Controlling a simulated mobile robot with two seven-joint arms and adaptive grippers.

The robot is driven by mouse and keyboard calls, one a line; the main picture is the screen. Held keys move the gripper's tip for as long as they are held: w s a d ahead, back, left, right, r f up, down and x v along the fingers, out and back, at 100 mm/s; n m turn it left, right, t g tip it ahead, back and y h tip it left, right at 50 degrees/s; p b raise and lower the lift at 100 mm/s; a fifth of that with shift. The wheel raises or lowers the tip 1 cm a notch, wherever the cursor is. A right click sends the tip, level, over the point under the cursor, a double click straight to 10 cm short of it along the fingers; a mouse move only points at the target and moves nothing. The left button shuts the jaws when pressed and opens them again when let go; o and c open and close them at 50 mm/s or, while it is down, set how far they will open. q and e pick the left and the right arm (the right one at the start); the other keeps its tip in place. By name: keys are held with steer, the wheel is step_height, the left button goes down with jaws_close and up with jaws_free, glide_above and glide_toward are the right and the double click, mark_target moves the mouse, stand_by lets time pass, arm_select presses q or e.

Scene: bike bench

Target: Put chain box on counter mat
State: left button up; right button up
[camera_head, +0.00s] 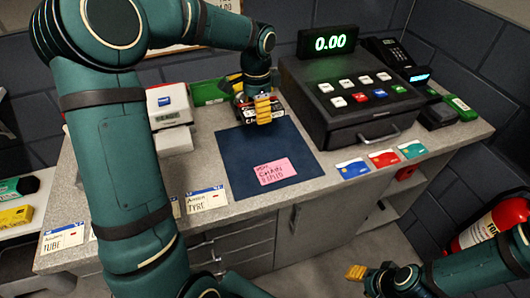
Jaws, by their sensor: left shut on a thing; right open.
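The counter mat (236,160) is a dark blue rectangle lying on the grey counter, with a pink handwritten note (274,171) on its front part. My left gripper (263,110) is at the mat's back edge, shut on the chain box (249,113). The box is small and dark, with white lettering and some red; the yellow fingers hide part of it. I cannot tell whether the box touches the mat or is held just above it. My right gripper (364,274) is low at the bottom right, off the counter, open and empty.
A black cash register (340,115) stands right of the mat, with a green display (327,42) behind. Several cards, including a red one (383,158), lie along the front right edge. A fire extinguisher (485,228) is far right. The mat's middle is clear.

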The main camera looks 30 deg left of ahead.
mark_target(258, 139)
arm_select(q)
steer(key=shift+a+f, duration=0.1)
steer(key=shift+a, duration=0.15)
step_height(258, 139, down, 10)
steer(key=shift+w+r+b, duration=0.1)
steer(key=shift+r+b, duration=0.15)
steer(key=shift+b, duration=1)
steer(key=shift+f, duration=0.1)
steer(key=o, duration=1.3)
steer(key=shift+o, duration=0.2)
step_height(258, 139, up, 11)
steer(key=shift+f+p, duration=0.15)
steer(key=shift+p, duration=1.1)
steer(key=shift+r, duration=0.75)
